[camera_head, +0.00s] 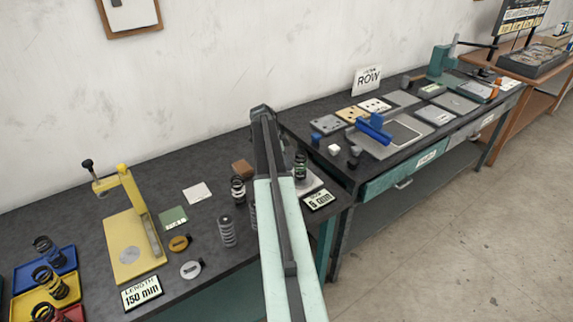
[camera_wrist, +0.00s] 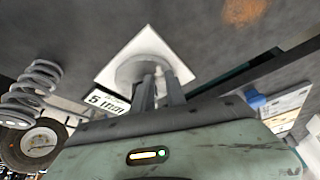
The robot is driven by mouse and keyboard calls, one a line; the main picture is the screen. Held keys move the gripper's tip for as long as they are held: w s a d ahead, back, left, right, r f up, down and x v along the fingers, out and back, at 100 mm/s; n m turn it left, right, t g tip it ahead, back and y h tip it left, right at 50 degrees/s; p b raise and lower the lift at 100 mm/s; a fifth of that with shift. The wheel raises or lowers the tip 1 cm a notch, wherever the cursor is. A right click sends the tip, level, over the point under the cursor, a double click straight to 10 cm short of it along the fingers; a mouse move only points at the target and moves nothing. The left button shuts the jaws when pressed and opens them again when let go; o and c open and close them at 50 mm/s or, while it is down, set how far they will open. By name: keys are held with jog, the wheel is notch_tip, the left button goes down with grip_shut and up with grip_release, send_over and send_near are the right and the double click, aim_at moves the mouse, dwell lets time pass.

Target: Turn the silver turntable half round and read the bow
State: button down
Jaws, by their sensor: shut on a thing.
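The silver turntable (camera_wrist: 128,72) shows in the wrist view as a round grey disc on a pale square plate (camera_wrist: 150,42). My gripper (camera_wrist: 160,80) has its two fingers down at the disc, shut on its middle part; the exact contact is partly hidden by the fingers. In the head view the pale plate (camera_head: 313,184) is partly hidden behind my arm. A dark and green upright shape (camera_head: 300,166) shows above it; I cannot tell whether it is a spring or part of my gripper. The bow sign (camera_head: 319,200) stands beside the plate. In the wrist view the sign (camera_wrist: 105,101) seems to read 5 mm.
Several springs, including a grey one (camera_head: 227,231), stand left of my arm. A yellow press (camera_head: 118,235) and a length sign (camera_head: 142,292) reading 150 mm are further left. A second bench (camera_head: 395,165) with plates and a blue tool (camera_head: 373,128) lies to the right.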

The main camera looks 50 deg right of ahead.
jog(key=shift+d+m, duration=0.25)
jog(key=shift+m, duration=0.35)
dwell(0.3)
jog(key=c, duration=1.6)
grip_release()
jog(key=p+v, duration=0.7)
jog(key=v, duration=0.1)
jog(key=shift+d, duration=0.1)
